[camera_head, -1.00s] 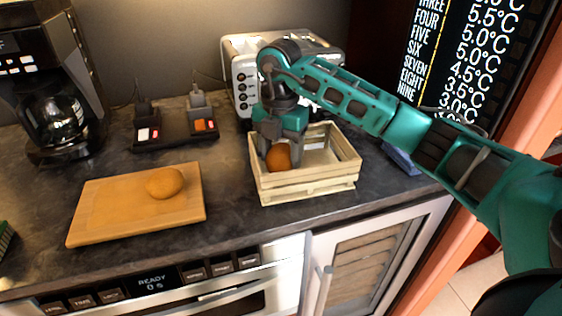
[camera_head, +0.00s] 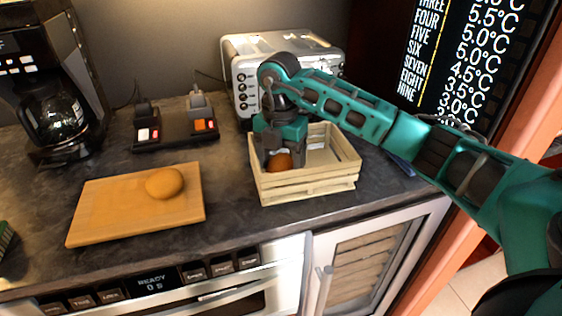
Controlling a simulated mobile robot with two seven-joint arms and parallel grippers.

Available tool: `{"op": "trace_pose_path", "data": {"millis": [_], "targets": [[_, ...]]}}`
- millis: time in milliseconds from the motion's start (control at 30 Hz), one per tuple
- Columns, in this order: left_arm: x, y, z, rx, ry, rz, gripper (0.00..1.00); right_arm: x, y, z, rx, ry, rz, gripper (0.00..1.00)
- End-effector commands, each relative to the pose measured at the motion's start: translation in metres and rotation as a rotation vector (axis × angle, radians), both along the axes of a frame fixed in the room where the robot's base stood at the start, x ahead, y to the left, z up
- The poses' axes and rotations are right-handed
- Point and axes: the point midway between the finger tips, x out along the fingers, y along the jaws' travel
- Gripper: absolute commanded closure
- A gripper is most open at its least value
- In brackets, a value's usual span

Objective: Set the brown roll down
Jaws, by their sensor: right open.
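The brown roll (camera_head: 280,162) is inside the wooden crate (camera_head: 312,188), near its left end, partly hidden by my gripper and the crate's front wall. My right gripper (camera_head: 280,158) points down into the crate with its fingers around the roll, and its jaws are open. Whether a finger touches the roll cannot be told. A lighter tan roll (camera_head: 164,183) lies on the wooden cutting board (camera_head: 104,209) at the left. My left gripper is not in view.
A silver toaster (camera_head: 244,82) stands behind the crate. The right part of the crate is empty. Dark counter lies clear between board and crate.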

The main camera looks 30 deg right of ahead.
Motion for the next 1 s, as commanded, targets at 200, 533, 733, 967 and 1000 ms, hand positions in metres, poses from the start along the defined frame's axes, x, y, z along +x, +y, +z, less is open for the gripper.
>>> {"op": "trace_pose_path", "data": {"millis": [200, 533, 733, 967, 1000], "targets": [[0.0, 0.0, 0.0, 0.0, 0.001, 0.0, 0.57, 0.002, 0.001, 0.041, 0.001, -0.009, 0.001, 0.27], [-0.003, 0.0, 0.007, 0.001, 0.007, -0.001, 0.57, 0.002, 0.001, 0.106, -0.001, -0.004, 0.0, 0.27], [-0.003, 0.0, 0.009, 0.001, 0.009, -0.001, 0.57, 0.002, 0.001, 0.118, 0.0, -0.002, -0.001, 0.27], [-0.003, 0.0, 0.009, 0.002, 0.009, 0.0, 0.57, 0.002, 0.001, 0.118, 0.001, -0.002, 0.0, 0.27], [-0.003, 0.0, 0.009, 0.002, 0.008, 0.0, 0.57, 0.002, 0.001, 0.118, 0.001, -0.002, 0.0, 0.27]]}}
